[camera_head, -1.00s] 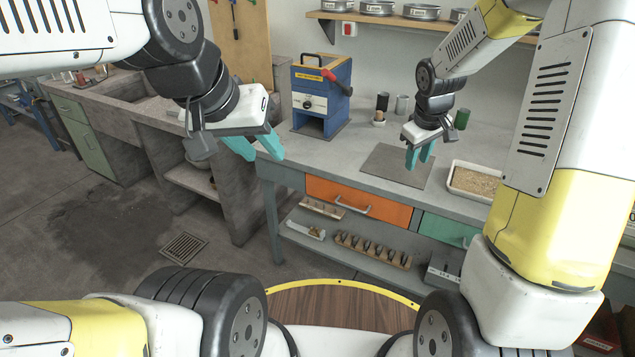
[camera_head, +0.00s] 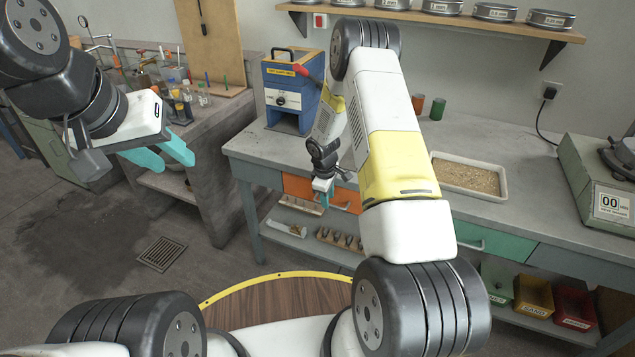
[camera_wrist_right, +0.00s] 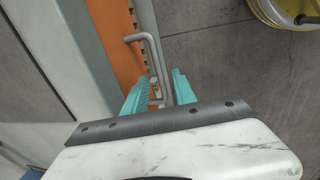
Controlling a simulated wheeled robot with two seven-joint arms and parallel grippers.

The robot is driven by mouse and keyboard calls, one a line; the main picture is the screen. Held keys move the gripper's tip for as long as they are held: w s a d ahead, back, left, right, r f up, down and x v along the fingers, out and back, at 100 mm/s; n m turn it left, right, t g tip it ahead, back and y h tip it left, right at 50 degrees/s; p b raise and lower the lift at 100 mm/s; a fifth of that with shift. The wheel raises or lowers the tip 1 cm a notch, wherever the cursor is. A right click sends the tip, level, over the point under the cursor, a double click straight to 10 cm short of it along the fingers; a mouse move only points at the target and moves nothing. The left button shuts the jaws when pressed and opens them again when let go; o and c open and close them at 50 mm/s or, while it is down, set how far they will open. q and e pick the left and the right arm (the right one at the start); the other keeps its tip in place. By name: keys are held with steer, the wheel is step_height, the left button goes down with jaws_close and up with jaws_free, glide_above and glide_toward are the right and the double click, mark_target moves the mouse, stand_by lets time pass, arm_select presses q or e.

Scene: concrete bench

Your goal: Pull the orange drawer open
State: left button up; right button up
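The orange drawer (camera_head: 297,185) sits under the bench top and looks shut; my right arm hides part of its front. Its grey bar handle (camera_wrist_right: 147,42) stands out from the orange front (camera_wrist_right: 112,38) in the right wrist view. My right gripper (camera_head: 323,190) is at the drawer front. In the wrist view its teal fingers (camera_wrist_right: 161,82) are apart, with part of the handle between them and gaps visible beside the bar. Contact is not clear. My left gripper (camera_head: 176,160) is open and empty, left of the bench and away from the drawer.
A green drawer (camera_head: 480,240) is right of the orange one. A lower shelf below holds a wooden rack (camera_head: 338,240) and several bins. A blue machine (camera_head: 292,90) and a tray of grain (camera_head: 468,175) stand on the bench. The floor before the drawers is partly clear.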

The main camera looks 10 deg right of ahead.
steer(key=shift+w+d+f, duration=0.1)
steer(key=shift+w+f, duration=0.05)
steer(key=shift+f, duration=0.7)
jaws_close()
stand_by(0.8)
